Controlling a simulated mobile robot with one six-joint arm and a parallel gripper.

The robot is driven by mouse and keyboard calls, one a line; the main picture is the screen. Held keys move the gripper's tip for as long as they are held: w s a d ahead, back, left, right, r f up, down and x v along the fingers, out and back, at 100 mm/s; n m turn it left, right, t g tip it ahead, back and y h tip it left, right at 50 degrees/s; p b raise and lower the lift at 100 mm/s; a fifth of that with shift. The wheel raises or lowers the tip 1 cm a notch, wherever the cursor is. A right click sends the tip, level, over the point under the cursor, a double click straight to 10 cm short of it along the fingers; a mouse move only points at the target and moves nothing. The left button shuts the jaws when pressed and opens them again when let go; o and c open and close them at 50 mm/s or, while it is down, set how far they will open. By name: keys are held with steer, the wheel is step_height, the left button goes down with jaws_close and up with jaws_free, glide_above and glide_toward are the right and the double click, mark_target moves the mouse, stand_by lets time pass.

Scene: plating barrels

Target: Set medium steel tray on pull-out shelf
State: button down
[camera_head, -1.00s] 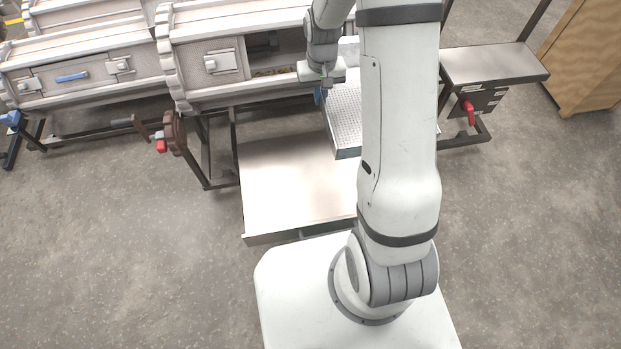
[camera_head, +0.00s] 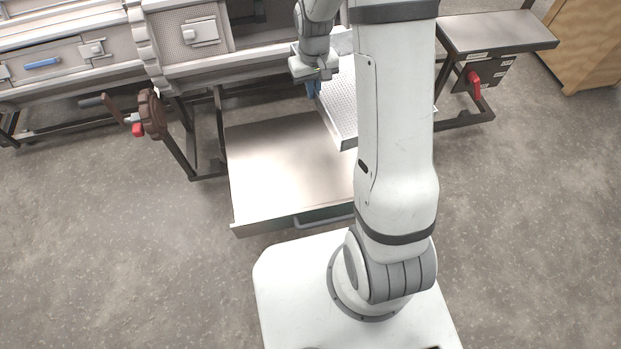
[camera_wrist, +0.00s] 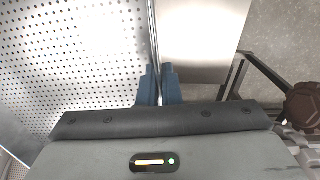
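The medium steel tray (camera_head: 341,101) is a perforated metal tray, partly hidden behind my arm in the head view. My gripper (camera_head: 314,89) is at its left edge. In the wrist view, the blue fingers (camera_wrist: 159,86) are shut on the side wall of the tray (camera_wrist: 75,50). The pull-out shelf (camera_head: 275,175) is a flat, bare steel surface, pulled out, with a handle on its front. The tray appears above the shelf's right back part; the exact gap cannot be told. The shelf also shows beyond the fingers in the wrist view (camera_wrist: 200,35).
Plating barrels (camera_head: 190,40) on dark frames stand behind and left of the shelf. A brown handwheel (camera_head: 152,114) juts out left of it. A steel side table (camera_head: 495,32) with a red switch (camera_head: 474,84) is at right, near a wooden crate (camera_head: 588,45). The floor beside the shelf is clear.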

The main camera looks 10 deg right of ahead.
step_height(320, 180, down, 14)
steer(key=n+b, duration=0.3)
steer(key=b, duration=0.9)
steer(key=n+b, duration=0.4)
steer(key=n, duration=1.4)
glide_toward(330, 187)
step_height(330, 187, down, 6)
steer(key=b, duration=0.4)
steer(key=shift+f, duration=0.1)
steer(key=c, duration=2.1)
jaws_free()
steer(key=shift+f, duration=0.1)
steer(key=o, duration=0.5)
